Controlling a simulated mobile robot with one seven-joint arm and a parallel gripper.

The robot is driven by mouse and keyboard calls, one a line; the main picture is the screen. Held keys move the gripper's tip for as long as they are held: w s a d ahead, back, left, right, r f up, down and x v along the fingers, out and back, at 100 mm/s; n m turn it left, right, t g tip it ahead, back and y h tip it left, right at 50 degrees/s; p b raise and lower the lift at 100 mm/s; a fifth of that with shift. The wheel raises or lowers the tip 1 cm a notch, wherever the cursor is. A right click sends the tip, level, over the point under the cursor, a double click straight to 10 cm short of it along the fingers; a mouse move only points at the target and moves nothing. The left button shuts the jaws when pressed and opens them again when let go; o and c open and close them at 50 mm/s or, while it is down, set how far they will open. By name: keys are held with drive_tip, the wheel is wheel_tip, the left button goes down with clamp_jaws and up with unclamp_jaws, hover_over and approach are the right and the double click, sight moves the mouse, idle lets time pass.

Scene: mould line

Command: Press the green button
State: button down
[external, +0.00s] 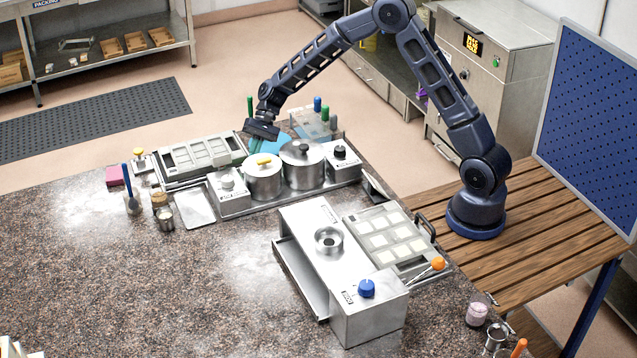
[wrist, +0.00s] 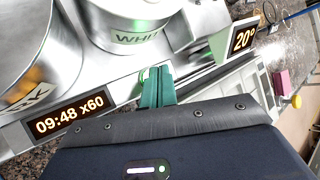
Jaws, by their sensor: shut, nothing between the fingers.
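In the wrist view a small pale-green round button (wrist: 145,76) sits on the metal panel beside the pots, partly covered by my fingertips. My gripper (wrist: 158,80) has teal fingers closed together with nothing between them. Its tips are right over the button; I cannot tell whether they press it. In the external view my gripper (external: 246,141) hangs low behind the pots, and that panel face is hidden. A small green spot (external: 496,62) also shows on the steel cabinet at the back right, far from my gripper.
Two steel pots, one with a yellow handle (external: 264,181) and one lidded (external: 302,168), stand close to my gripper. A grey mould tray (external: 167,165) lies left of them. A display (wrist: 68,117) reads 09:48 x60. A clear bottle rack (external: 315,124) stands behind the pots.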

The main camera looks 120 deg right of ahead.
idle(0.4)
drive_tip(key=shift+f, duration=0.45)
drive_tip(key=shift+r, duration=0.5)
idle(0.3)
drive_tip(key=shift+r, duration=3)
drive_tip(key=shift+a, duration=0.1)
